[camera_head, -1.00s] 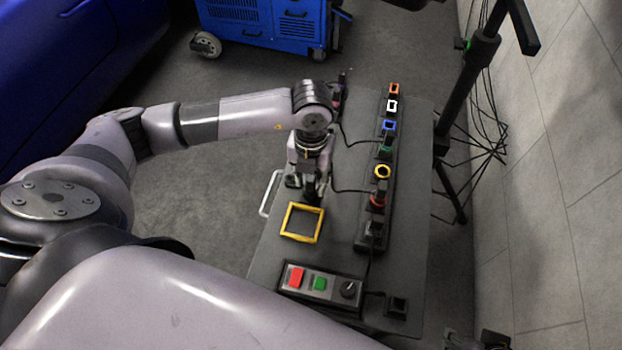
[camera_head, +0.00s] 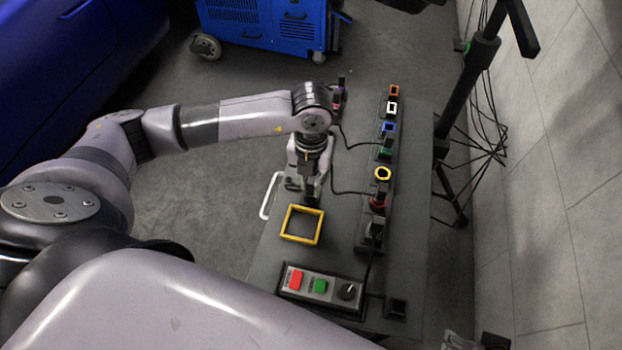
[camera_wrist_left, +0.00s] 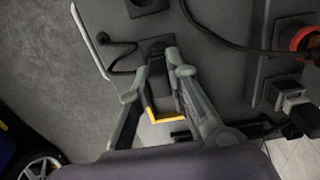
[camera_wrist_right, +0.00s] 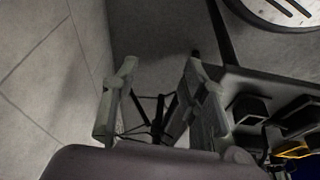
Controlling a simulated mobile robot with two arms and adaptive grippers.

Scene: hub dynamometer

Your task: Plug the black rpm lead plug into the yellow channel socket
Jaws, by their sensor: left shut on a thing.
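My left gripper (camera_head: 312,187) is shut on a black plug (camera_wrist_left: 157,45), low over the table just beyond the yellow square frame (camera_head: 301,224). The fingers and arm hide much of the plug in the head view. The yellow channel socket (camera_head: 383,173) is a yellow ring on the dark socket strip, to the right of the gripper and apart from it. My right gripper (camera_wrist_right: 158,85) is open and empty, with its fingers wide apart over the floor beside the table.
The strip also carries orange (camera_head: 393,90), white (camera_head: 392,107), blue (camera_head: 388,129), green (camera_head: 385,149) and red (camera_head: 377,201) sockets. Black cables cross the table. A button box (camera_head: 319,286) stands in front, a tripod (camera_head: 470,90) at right.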

